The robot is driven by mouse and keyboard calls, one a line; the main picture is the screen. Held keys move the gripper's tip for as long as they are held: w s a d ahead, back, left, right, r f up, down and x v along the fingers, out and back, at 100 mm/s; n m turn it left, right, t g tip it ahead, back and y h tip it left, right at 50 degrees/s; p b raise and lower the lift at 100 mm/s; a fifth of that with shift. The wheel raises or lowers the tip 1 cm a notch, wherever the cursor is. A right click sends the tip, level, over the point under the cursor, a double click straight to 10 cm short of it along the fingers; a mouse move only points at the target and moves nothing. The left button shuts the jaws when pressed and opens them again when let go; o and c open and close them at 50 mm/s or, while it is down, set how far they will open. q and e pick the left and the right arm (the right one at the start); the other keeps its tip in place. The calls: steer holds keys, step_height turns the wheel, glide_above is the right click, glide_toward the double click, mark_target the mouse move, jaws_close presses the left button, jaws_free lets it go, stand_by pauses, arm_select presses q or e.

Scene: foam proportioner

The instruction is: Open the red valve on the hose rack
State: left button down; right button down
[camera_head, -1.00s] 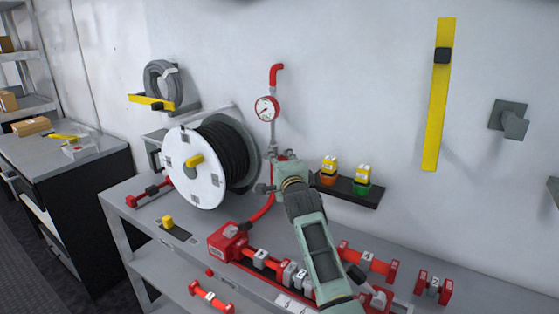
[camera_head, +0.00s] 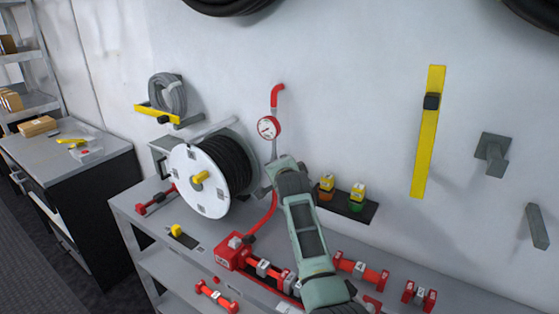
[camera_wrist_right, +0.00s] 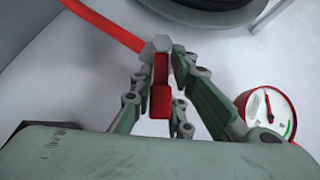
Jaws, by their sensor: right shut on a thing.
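The red valve handle (camera_wrist_right: 160,92) shows in the right wrist view as a narrow red piece below a grey hex nut (camera_wrist_right: 156,45). My right gripper (camera_wrist_right: 163,72) has its two fingers on either side of the handle and is shut on it. In the head view my right gripper (camera_head: 268,183) is at the pipe below the round gauge (camera_head: 268,128), beside the hose reel (camera_head: 200,180). There my own gripper and wrist hide the valve. My left gripper is not in view.
A red hose (camera_head: 264,215) runs from the valve area down to a red box (camera_head: 231,252) on the grey bench. A small shelf (camera_head: 346,204) with yellow-topped bottles is close right of my wrist.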

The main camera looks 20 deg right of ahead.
steer(key=shift+a+f+n+g+p, duration=0.1)
steer(key=shift+f+n+g+p, duration=0.05)
steer(key=shift+n+g+p, duration=0.2)
steer(key=shift+g, duration=0.25)
steer(key=shift+f, duration=0.15)
steer(key=c, duration=1.7)
jaws_free()
steer(key=shift+s, duration=0.1)
steer(key=shift+o, duration=0.3)
steer(key=shift+r, duration=0.2)
steer(key=shift+w, duration=0.2)
